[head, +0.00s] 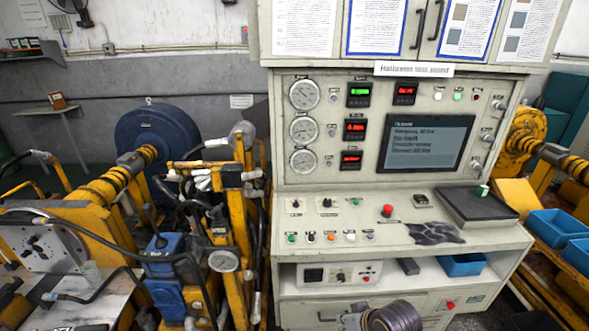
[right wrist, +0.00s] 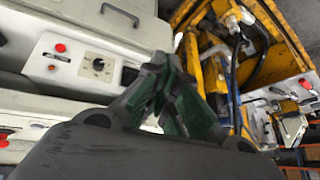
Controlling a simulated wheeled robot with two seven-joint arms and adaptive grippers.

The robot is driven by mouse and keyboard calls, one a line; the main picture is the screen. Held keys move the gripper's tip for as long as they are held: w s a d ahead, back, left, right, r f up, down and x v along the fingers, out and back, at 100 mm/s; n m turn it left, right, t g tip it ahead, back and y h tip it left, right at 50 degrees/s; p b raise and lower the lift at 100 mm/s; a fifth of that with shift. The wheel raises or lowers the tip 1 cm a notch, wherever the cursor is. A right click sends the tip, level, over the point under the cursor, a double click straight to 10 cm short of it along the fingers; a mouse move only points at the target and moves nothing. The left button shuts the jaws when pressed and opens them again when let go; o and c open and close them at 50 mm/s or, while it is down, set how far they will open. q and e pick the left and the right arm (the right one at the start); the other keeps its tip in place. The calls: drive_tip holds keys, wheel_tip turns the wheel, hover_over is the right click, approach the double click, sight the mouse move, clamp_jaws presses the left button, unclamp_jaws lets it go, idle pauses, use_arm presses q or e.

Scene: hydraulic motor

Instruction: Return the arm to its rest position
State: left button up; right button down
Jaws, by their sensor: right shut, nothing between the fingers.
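My right gripper (right wrist: 170,75) shows in the right wrist view, with its dark fingers and green inner pads brought together. Nothing is held between them. Behind the fingers are the pale control console (right wrist: 80,78) on the left and yellow machine framework (right wrist: 205,45) on the right. The gripper appears apart from both, though the exact distance cannot be judged. My left gripper is not in view. In the head view, the console (head: 300,258) stands in the centre with gauges, red and green displays and a dark screen.
A yellow frame with hoses (head: 243,215) and a blue pump unit (head: 162,278) crowd the left of the console. Blue bins (head: 556,226) stand at the right. The console's ledge juts forward over an open shelf holding a blue tray (head: 460,264).

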drive_tip(key=s+d+m+g+h, duration=0.1)
drive_tip(key=s+d+g+h, duration=0.15)
drive_tip(key=s+d, duration=0.8)
drive_tip(key=s+a+f+b, duration=0.1)
drive_tip(key=s+f, duration=0.1)
drive_tip(key=f, duration=1.5)
drive_tip(key=s+a+f+b, duration=0.1)
drive_tip(key=s+f, duration=0.1)
drive_tip(key=f, duration=1.6)
drive_tip(key=s+d+f+g+b, duration=0.1)
drive_tip(key=s+d+f, duration=0.1)
drive_tip(key=s+f, duration=0.9)
drive_tip(key=s+d+f+b, duration=0.1)
drive_tip(key=s+d+f, duration=0.1)
drive_tip(key=s+f, duration=0.9)
drive_tip(key=shift+s+g+h, duration=0.2)
drive_tip(key=shift+g+h, duration=0.15)
drive_tip(key=shift+d, duration=0.1)
